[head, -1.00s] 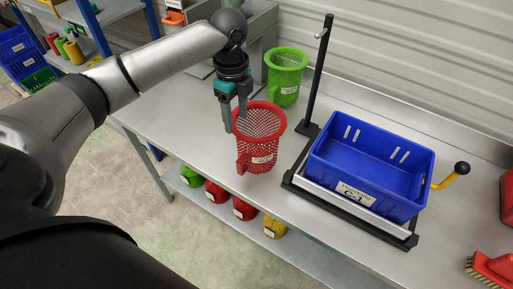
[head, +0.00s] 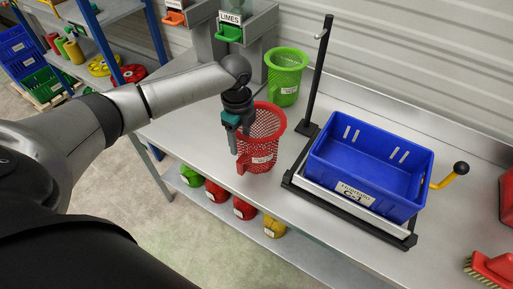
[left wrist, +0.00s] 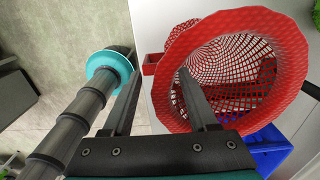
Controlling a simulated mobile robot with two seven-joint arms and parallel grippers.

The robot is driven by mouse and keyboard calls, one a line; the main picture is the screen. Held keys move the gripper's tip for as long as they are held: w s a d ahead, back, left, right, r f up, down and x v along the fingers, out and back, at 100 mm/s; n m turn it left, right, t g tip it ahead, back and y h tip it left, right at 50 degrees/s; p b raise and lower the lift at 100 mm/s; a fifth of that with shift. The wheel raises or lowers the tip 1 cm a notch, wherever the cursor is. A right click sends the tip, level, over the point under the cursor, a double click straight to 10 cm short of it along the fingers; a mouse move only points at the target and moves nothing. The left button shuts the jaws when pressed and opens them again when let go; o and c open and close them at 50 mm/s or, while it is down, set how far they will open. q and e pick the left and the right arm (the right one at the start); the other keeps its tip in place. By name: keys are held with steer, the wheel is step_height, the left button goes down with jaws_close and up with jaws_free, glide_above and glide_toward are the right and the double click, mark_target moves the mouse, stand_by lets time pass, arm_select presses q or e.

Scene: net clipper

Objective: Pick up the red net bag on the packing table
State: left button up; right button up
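The red net bag (head: 264,150) stands upright on the packing table (head: 205,130), with its wide round rim open at the top and a small red tab low on its near side. My left gripper (head: 239,142) is at the bag's left side with its fingers pointing down. In the left wrist view, the red net bag (left wrist: 232,70) fills the upper right. The left gripper (left wrist: 160,78) is open there; its right finger overlaps the rim and its left finger is outside. I cannot tell if either touches. My right gripper is not in view.
A green net bag (head: 285,78) stands behind the red one. A blue crate (head: 372,158) sits in a black-framed stand with an upright post (head: 318,75) just right of the bag. A red brush (head: 494,266) lies at the far right. Coloured rolls lie on the lower shelf.

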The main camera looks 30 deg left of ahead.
arm_select(q)
jaws_close()
stand_by(1.2)
